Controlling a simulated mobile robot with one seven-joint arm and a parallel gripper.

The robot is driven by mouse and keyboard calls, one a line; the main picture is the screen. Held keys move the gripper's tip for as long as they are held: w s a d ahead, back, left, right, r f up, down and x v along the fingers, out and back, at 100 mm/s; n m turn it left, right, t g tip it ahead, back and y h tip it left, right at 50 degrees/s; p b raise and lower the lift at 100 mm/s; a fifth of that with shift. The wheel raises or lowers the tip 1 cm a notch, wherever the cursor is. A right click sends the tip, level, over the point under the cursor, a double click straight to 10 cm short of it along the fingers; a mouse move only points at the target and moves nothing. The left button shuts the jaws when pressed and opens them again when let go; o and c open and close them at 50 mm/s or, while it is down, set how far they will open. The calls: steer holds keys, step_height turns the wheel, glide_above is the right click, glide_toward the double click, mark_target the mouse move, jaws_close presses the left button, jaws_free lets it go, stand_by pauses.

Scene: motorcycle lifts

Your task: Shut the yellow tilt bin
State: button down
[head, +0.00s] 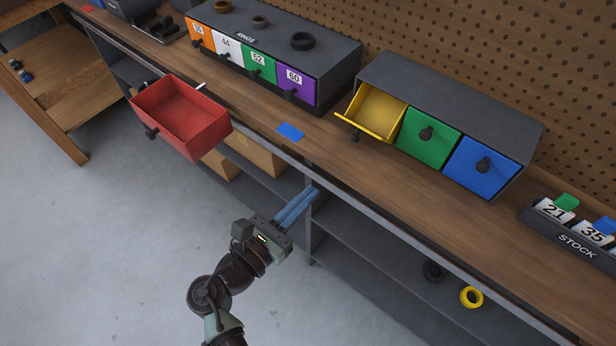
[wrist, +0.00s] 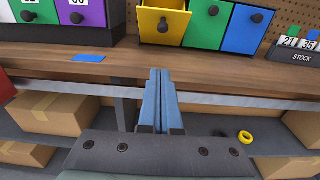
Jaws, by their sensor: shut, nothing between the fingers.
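The yellow tilt bin (head: 376,112) is tilted open at the left end of a grey three-bin housing on the bench. Its front leans outward and its inside shows empty in the head view. Its dark knob (head: 355,136) is on the front. The yellow bin also shows in the wrist view (wrist: 163,24), top centre. The green bin (head: 428,137) and blue bin (head: 481,167) beside it are shut. My gripper (head: 312,192) has its blue fingers together and empty. It is in front of the bench edge, lower than the yellow bin and apart from it.
A red drawer (head: 182,112) juts out past the bench edge at left. A grey cabinet with numbered drawers (head: 257,66) stands left of the bins. A blue card (head: 290,131) lies on the bench (head: 330,153). A stock tray (head: 571,240) is at right.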

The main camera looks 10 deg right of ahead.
steer(key=x, duration=0.3)
steer(key=r+x, duration=0.1)
steer(key=x, duration=0.5)
steer(key=shift+w+d+r+p, duration=0.2)
steer(key=shift+d+r+p, duration=0.1)
steer(key=shift+r+p, duration=0.1)
steer(key=shift+w+d+r, duration=0.4)
steer(key=shift+d+r, duration=0.05)
